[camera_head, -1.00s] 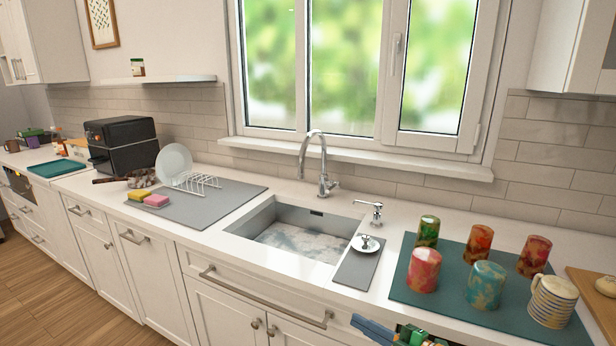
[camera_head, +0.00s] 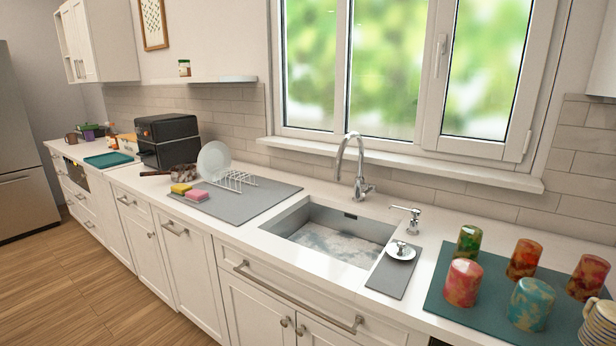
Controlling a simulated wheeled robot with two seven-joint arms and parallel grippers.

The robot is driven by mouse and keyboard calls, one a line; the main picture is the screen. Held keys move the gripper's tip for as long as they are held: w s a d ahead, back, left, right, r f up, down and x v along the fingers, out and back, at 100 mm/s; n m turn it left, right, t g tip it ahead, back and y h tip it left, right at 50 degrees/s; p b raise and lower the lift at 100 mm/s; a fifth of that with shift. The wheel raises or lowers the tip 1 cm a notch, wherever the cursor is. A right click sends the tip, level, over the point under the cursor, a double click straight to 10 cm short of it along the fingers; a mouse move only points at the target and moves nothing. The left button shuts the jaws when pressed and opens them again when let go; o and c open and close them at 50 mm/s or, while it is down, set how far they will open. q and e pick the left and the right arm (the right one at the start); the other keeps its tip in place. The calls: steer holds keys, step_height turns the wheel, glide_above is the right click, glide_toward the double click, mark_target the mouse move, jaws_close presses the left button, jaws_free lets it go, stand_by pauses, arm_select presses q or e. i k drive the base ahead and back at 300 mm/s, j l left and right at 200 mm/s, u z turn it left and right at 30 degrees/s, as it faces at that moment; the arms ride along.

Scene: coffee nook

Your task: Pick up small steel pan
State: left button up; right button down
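A small pan (camera_head: 184,172) with a mottled, shiny side and a dark handle stands on the counter at the left, just in front of the black air fryer. Its handle points left. It looks like the steel pan, but it is small in the picture and its inside cannot be made out. Neither of my grippers is in view.
A black air fryer (camera_head: 167,141) stands behind the pan. A white plate (camera_head: 214,160), a wire rack (camera_head: 236,180) and yellow and pink sponges (camera_head: 196,195) are to its right. The sink (camera_head: 330,236) and several colourful cups are farther right. Wooden floor (camera_head: 95,270) is clear at left.

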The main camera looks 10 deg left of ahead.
mark_target(187, 172)
steer(key=i+j+z, duration=0.2)
steer(key=j, duration=0.25)
steer(key=i+j+z, duration=0.15)
steer(key=i+j, duration=0.25)
steer(key=u, duration=1.4)
steer(key=i+j+z, duration=0.45)
steer(key=i, duration=0.2)
steer(key=i+j+z, duration=0.45)
steer(key=j, duration=0.25)
steer(key=i, duration=0.1)
